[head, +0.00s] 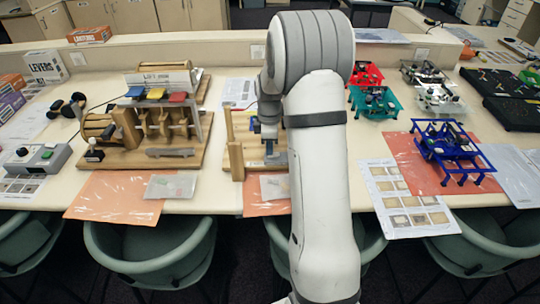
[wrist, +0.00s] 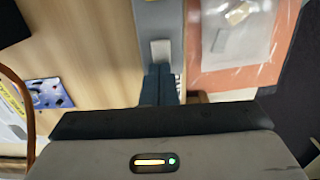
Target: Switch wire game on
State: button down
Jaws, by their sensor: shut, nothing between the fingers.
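The wire game (head: 235,160) is a wooden board with an upright post on the table, partly hidden behind my arm in the head view. In the wrist view, its wooden base (wrist: 95,40) and a curved copper wire (wrist: 28,100) show. A grey box (wrist: 157,14) on the board carries a light grey switch (wrist: 160,49). My gripper (head: 270,148) points down over the board. Its fingers (wrist: 159,70) are shut and empty, with their tips right beside the switch in the wrist view. I cannot tell whether they touch it or which way the switch is set.
A wooden lever machine (head: 178,158) stands to the left, with a grey control box (head: 36,158) beyond it. Teal (head: 374,103) and blue (head: 447,150) frames stand to the right. A clear plastic bag (wrist: 240,30) on orange paper lies beside the grey box. Green chairs (head: 150,255) line the front.

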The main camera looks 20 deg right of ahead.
notch_tip(320, 180, up, 7)
jog(key=p, duration=0.4)
dwell(0.6)
jog(key=s+a+r+m+t, duration=0.2)
jog(key=s+a+r+m, duration=0.5)
jog(key=s+r, duration=0.4)
jog(key=s+a+m, duration=0.2)
jog(key=s+m, duration=0.1)
jog(key=s, duration=0.5)
jog(key=s+a+m+t+b, duration=0.1)
jog(key=s+a+m, duration=0.2)
jog(key=s, duration=0.5)
jog(key=shift+s+a, duration=0.25)
jog(key=shift+a, duration=0.1)
